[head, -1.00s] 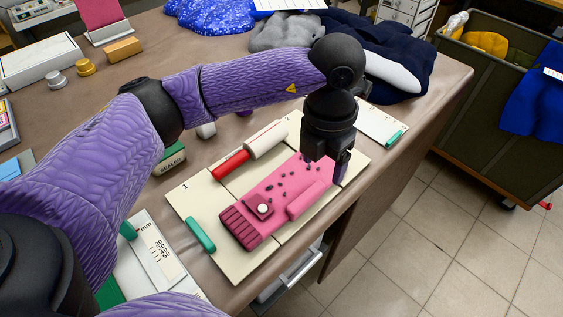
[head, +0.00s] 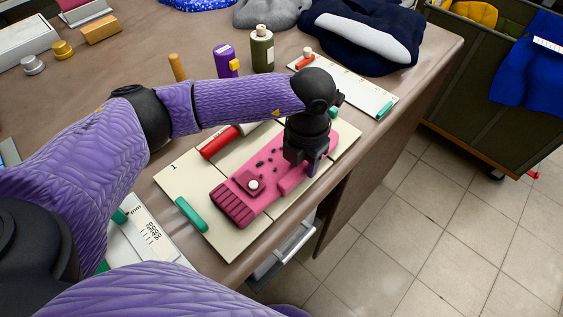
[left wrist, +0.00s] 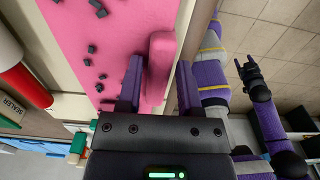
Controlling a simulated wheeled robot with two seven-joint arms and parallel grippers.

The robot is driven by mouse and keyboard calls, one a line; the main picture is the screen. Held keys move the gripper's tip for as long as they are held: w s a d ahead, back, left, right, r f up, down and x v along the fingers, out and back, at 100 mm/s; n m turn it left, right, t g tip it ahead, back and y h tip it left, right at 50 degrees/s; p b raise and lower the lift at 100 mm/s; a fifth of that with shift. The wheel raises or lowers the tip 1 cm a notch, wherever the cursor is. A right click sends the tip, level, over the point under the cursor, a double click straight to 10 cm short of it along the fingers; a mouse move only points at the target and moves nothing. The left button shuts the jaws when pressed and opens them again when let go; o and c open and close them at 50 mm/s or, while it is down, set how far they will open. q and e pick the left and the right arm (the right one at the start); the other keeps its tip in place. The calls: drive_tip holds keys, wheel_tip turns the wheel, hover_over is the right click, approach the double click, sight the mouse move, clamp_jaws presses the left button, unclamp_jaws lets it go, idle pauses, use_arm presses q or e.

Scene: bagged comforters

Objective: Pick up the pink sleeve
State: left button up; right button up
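The pink sleeve (head: 262,178) lies flat on a cream board (head: 225,247), with dark specks, a ribbed cuff, a white button and a raised pink roll along its near side. My left gripper (head: 303,170) is low over the sleeve's far half, pointing down. In the left wrist view, the left gripper (left wrist: 159,62) is open, one finger on each side of the raised roll of the sleeve (left wrist: 161,52), with narrow gaps. My right gripper (left wrist: 250,70) shows in the left wrist view, open and empty, away over the floor; the head view does not show it.
A red-and-cream roller (head: 221,141) lies beside the sleeve. A green-handled tool (head: 191,215) is on the board's left edge. An olive bottle (head: 262,50) and purple container (head: 226,61) stand behind my left arm. The table's edge drops to tiled floor at right.

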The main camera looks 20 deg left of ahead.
use_arm(q)
clamp_jaws()
